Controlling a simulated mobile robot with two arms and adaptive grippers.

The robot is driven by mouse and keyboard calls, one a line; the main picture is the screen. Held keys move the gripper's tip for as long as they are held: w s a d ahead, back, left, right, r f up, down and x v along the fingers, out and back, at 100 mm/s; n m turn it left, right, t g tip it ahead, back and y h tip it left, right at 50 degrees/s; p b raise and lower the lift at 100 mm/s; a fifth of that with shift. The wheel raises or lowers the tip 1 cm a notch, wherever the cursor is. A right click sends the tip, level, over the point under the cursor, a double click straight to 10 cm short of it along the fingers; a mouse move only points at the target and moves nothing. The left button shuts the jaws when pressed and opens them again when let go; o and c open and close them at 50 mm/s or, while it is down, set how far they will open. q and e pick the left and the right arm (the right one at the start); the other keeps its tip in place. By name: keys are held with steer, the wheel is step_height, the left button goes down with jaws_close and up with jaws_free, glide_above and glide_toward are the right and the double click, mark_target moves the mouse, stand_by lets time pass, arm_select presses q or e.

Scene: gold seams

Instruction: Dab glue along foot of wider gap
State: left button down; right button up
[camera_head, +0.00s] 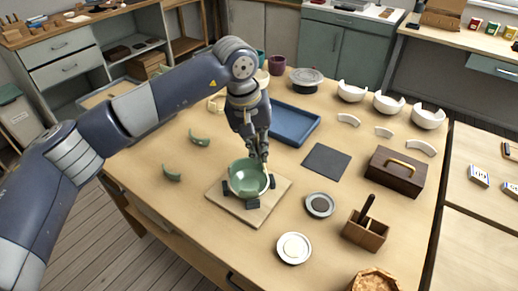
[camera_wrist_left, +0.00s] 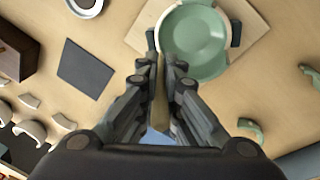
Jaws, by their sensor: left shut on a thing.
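The green bowl (camera_head: 245,180) sits on a square wooden board (camera_head: 262,207), held around its rim by dark clamp blocks. It also shows in the left wrist view (camera_wrist_left: 197,42). Two curved green shards lie apart on the table, one behind (camera_head: 199,137) and one to the left (camera_head: 172,174). My left gripper (camera_head: 262,155) points down at the bowl's far right rim, shut on a thin tan tool (camera_wrist_left: 160,102). The tool's tip is hard to make out, and I cannot tell whether it touches the bowl. The wider gap cannot be made out. My right gripper is out of view.
A blue tray (camera_head: 294,125) lies behind the gripper, a dark mat (camera_head: 326,161) to the right. A wooden box with a brass handle (camera_head: 396,172), small dishes (camera_head: 320,205) (camera_head: 294,248) and a wooden holder (camera_head: 366,230) stand right of the board. White broken bowls (camera_head: 388,103) stand farther back.

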arm_select(q)
steer(key=shift+r+p, duration=0.65)
steer(key=shift+r, duration=0.65)
steer(key=shift+r+p, duration=0.9)
steer(key=shift+r, duration=0.85)
steer(key=shift+r+p, duration=0.45)
steer(key=shift+r, duration=0.5)
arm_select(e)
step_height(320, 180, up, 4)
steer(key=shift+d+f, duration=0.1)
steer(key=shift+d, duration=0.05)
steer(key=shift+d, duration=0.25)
